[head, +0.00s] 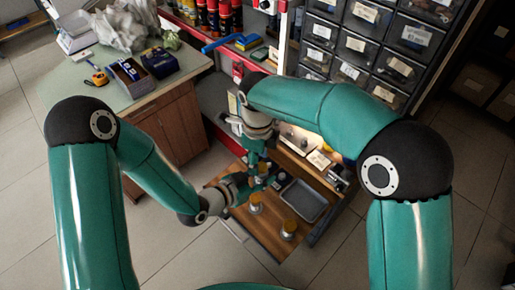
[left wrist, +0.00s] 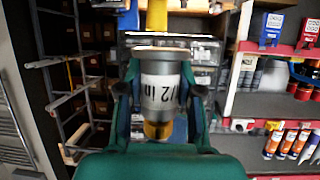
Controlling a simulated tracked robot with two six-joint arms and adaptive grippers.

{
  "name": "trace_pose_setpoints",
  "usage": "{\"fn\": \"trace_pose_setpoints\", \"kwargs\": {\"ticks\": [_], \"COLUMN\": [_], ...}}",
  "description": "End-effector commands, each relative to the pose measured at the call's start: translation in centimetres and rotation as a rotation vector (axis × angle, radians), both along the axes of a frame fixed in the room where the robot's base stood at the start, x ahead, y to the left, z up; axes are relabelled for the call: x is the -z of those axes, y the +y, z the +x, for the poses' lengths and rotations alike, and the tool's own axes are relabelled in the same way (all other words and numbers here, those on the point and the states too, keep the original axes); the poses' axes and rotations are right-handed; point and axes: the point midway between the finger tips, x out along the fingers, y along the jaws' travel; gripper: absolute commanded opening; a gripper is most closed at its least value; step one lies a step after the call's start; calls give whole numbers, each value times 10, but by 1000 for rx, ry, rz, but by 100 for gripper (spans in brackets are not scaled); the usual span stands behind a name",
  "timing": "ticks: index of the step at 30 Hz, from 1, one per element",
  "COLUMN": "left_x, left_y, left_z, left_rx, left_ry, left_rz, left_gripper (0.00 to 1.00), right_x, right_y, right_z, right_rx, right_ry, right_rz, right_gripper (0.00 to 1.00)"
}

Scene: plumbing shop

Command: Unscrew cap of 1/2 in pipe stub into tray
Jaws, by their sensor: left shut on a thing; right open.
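My left gripper (left wrist: 160,100) is shut on a pipe stub (left wrist: 162,88), a grey cylinder with a white label reading "1/2 in" and a wide rim above. A yellow piece (left wrist: 157,15) rises above the rim, cut off by the picture's top edge. A brass-coloured part (left wrist: 157,130) shows below the stub. In the head view my left gripper (head: 240,184) and open right gripper (head: 259,168) are close together above the wooden worktop. The right one comes down from above. The held stub is mostly hidden there. The grey tray (head: 318,209) lies just to the right and looks empty.
Two more brass-topped stubs (head: 256,203) (head: 289,230) stand on the worktop (head: 262,237), in front of the grippers and tray. Small items (head: 318,160) lie behind the tray. A drawer cabinet (head: 355,45) rises behind, and a green-topped counter (head: 130,105) stands left.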

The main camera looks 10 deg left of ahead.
Motion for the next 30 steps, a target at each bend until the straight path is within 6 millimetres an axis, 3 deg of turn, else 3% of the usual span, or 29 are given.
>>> {"fn": "trace_pose_setpoints", "kwargs": {"ticks": [11, 20, 26, 30], "left_x": [-1, -1, -1, -1], "left_y": [0, 0, -1, -1], "left_z": [1, 0, -1, -2], "left_rx": [0, 1, 4, 4], "left_ry": [-4, -3, -2, -2], "left_rz": [-1, -1, -1, -1], "left_gripper": [0, 0, 0, 0], "right_x": [7, 7, 7, 7], "right_y": [0, -1, -2, -1], "right_z": [0, 1, 2, 1], "right_rx": [1, 1, -17, -164], "right_ry": [-1, -3, -6, -7], "right_rz": [1, 0, 0, 0], "right_gripper": [50, 2, 0, 0]}}
